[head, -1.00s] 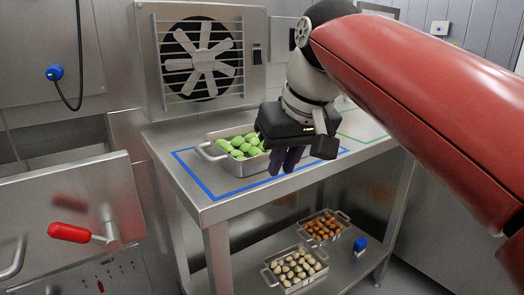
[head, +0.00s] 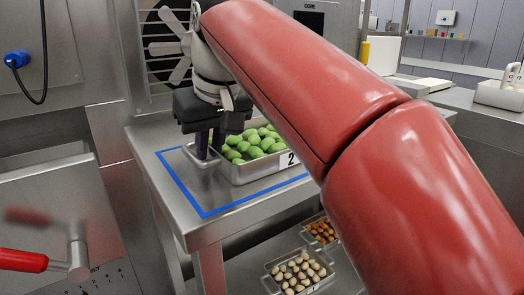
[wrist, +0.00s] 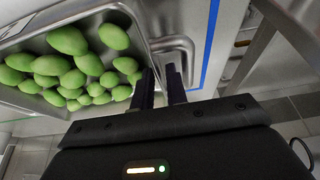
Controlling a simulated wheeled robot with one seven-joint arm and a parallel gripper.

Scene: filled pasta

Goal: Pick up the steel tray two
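Steel tray two (head: 262,172), marked with a "2" label, holds green filled pasta and stands on the steel table inside a blue outline. Its left handle (head: 200,160) is partly hidden by my gripper (head: 209,153). In the wrist view the tray (wrist: 141,22) fills the upper left, and its handle (wrist: 174,42) loops out on the right. My gripper (wrist: 160,72) points down at this handle with its two dark fingers apart. The fingertips overlap the handle in the picture; whether they touch it I cannot tell.
Below, a lower shelf carries a tray of pale pasta (head: 297,272) and a tray of orange-brown pasta (head: 321,231). A fan panel (head: 160,45) stands behind the table. A red lever (head: 22,260) sticks out at left. The table's front left corner is clear.

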